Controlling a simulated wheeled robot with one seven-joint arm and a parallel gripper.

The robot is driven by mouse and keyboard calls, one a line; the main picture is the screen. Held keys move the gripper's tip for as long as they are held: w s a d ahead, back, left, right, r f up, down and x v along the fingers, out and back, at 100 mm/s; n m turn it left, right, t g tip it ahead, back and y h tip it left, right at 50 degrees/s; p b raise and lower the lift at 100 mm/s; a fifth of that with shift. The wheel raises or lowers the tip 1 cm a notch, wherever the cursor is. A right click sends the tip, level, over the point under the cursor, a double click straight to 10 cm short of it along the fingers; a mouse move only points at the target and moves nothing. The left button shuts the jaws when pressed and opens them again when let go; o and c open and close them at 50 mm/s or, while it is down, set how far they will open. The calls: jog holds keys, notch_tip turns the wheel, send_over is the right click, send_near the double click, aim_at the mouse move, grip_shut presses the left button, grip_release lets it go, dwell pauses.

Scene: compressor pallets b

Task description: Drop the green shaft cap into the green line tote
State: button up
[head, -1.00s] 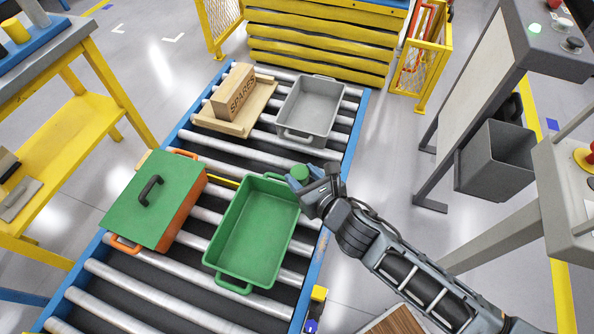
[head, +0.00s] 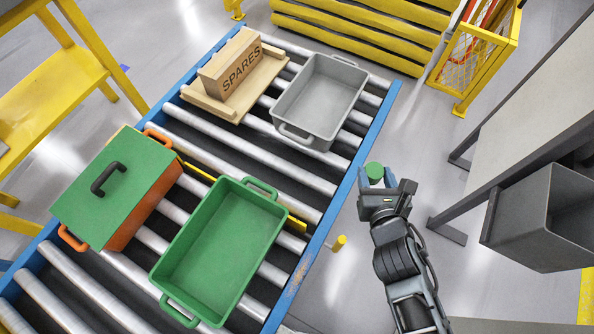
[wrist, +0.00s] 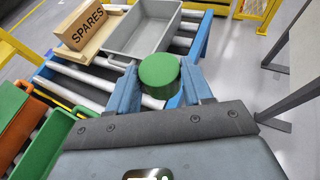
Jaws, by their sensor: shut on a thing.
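The green shaft cap (head: 375,170) is a small round green piece held between the blue fingers of my gripper (head: 376,180). In the wrist view the cap (wrist: 159,75) sits between the two fingertips of my gripper (wrist: 160,84), its flat top showing. The green line tote (head: 183,256) is an open, empty tote with two end handles on the roller conveyor. In the head view my gripper is right of the tote, just past the conveyor's blue rail. Part of the tote shows at the left of the wrist view (wrist: 48,140).
An orange tote (head: 140,215) with a green lid (head: 115,187) stands left of the green tote. A grey tote (head: 292,129) and a wooden SPARES block (head: 237,72) on a pallet are farther along. A grey bin (head: 500,215) hangs at right. Bare rollers lie between.

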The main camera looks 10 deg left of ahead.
jog(key=s+a+f+n+g+y+b, duration=0.1)
jog(key=s+a+f+n+y+b, duration=0.15)
jog(key=a, duration=0.45)
jog(key=s+a+f+n+y+b, duration=0.1)
jog(key=s+a+f+b, duration=0.2)
jog(key=a, duration=0.4)
jog(key=s+a+f+n+g+y+b, duration=0.1)
jog(key=a+f+b, duration=0.25)
jog(key=a, duration=0.35)
jog(key=s+a+f+n+g+y+b, duration=0.2)
jog(key=s+a+f+b, duration=0.1)
jog(key=s+a, duration=0.4)
jog(key=s+a+f+n+g+y+b, duration=0.1)
jog(key=s+a+f+n+y+b, duration=0.15)
jog(key=s+a, duration=0.4)
notch_tip(320, 180, down, 6)
jog(key=w+a+b, duration=0.1)
jog(key=b, duration=0.6)
jog(key=shift+w+a+f+h+b, duration=0.15)
jog(key=shift+w+a+h+b, duration=0.15)
jog(key=shift+w+h+b, duration=0.1)
jog(key=o, duration=1.1)
